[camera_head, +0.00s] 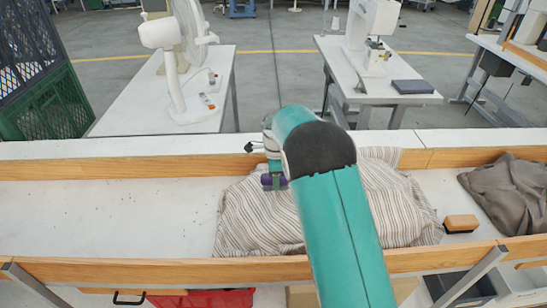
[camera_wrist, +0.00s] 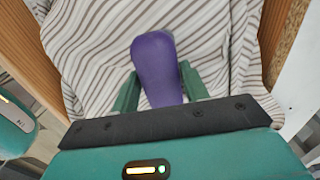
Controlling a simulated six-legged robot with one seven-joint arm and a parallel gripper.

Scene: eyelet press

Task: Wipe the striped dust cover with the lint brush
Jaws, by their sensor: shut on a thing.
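The striped dust cover (camera_head: 250,222), cream with dark stripes, lies rumpled in the long wood-edged trough. It fills much of the wrist view (camera_wrist: 85,45). My gripper (camera_wrist: 160,84) is shut on a purple, rounded piece, which I take to be the lint brush (camera_wrist: 155,60), with a green finger on each side. In the head view the purple brush (camera_head: 273,182) shows below my gripper (camera_head: 274,172), over the left part of the cover. Its underside is hidden, so I cannot tell whether it touches the cloth. My arm hides the middle of the cover.
A tan block with a dark base (camera_head: 460,222) and a grey-brown cloth (camera_head: 510,190) lie to the right in the trough. The trough's wooden front rail (camera_head: 180,270) and back rail (camera_head: 110,168) bound it. Its left floor (camera_head: 100,215) is bare except for dark specks.

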